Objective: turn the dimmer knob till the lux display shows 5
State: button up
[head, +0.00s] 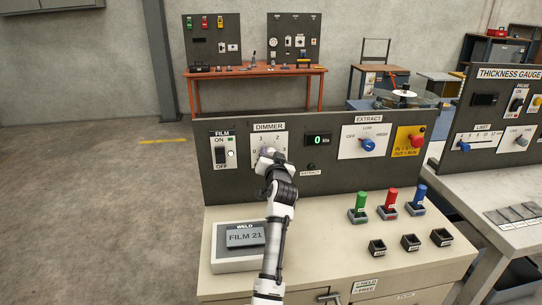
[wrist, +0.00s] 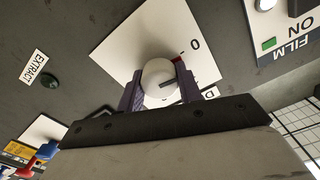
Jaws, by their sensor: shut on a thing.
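The dimmer knob is a round pale knob, clearest in the wrist view (wrist: 160,78), on a white dial plate (head: 281,138) labelled DIMMER. The dial's numbers are partly hidden behind my arm. In the wrist view a 0 and a red mark show beside the knob. My gripper (head: 267,155) is at the dial, and its two purple fingers (wrist: 158,88) are shut on the knob from both sides. The lux display (head: 318,140) is right of the dial and shows a green 0.
A FILM switch (head: 221,153) is left of the dial. An EXTRACT plate with a blue knob (head: 367,145) and a red button (head: 417,140) are to the right. A FILM 21 block (head: 245,236) lies at left.

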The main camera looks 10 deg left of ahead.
jog(key=m+p, duration=0.1)
jog(key=m, duration=0.4)
jog(key=m+p, duration=0.1)
jog(key=m, duration=0.4)
jog(key=shift+f, duration=0.1)
dwell(0.4)
jog(key=o, duration=1)
jog(key=b+v, duration=0.3)
jog(key=v, duration=1.1)
jog(key=shift+b, duration=0.3)
